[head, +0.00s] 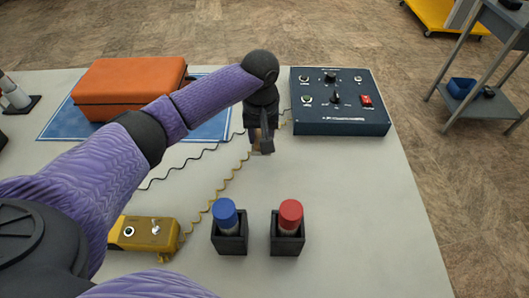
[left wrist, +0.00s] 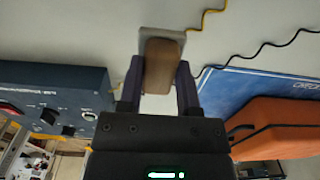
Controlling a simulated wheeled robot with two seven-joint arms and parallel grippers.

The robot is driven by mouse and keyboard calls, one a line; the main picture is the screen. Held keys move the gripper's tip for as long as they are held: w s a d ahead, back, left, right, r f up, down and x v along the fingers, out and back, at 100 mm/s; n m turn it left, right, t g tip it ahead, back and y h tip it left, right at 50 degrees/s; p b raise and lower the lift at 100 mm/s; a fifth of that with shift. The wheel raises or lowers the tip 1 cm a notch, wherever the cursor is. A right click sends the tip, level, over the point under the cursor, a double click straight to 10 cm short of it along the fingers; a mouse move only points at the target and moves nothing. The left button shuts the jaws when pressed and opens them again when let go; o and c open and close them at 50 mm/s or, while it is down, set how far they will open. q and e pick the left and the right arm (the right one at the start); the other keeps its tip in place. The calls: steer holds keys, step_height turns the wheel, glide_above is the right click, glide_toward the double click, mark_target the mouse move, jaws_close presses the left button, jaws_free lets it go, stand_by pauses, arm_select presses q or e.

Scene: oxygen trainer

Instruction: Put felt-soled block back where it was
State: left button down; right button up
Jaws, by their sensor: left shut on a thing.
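The felt-soled block (left wrist: 163,66) is a brown piece with a flat pale grey sole (left wrist: 160,34) at its far end in the left wrist view. My left gripper (left wrist: 158,85) is shut on it, with a dark finger on each side. In the head view my left gripper (head: 262,140) points down over the table, left of the dark control box, and mostly hides the block. Only a small brown part of the block (head: 255,147) shows there. I cannot tell whether its sole touches the table. My right gripper is not in view.
The dark control box (head: 340,122) stands right of the gripper. An orange case (head: 125,85) lies on a blue mat (head: 52,128). Black and yellow coiled cords cross the table. A yellow box (head: 145,235) and holders with blue (head: 225,213) and red (head: 290,212) caps stand in front.

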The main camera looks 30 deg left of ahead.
arm_select(q)
step_height(320, 180, down, 4)
steer(key=shift+f+b, duration=0.15)
steer(key=shift+b, duration=0.7)
steer(key=shift+f, duration=0.35)
steer(key=shift+r, duration=0.25)
steer(key=c, duration=0.7)
jaws_free()
steer(key=shift+f, duration=0.2)
steer(key=o, duration=0.4)
step_height(320, 180, up, 12)
steer(key=p, duration=0.5)
steer(key=shift+f, duration=0.15)
steer(key=shift+r+p, duration=0.3)
steer(key=shift+r, duration=0.05)
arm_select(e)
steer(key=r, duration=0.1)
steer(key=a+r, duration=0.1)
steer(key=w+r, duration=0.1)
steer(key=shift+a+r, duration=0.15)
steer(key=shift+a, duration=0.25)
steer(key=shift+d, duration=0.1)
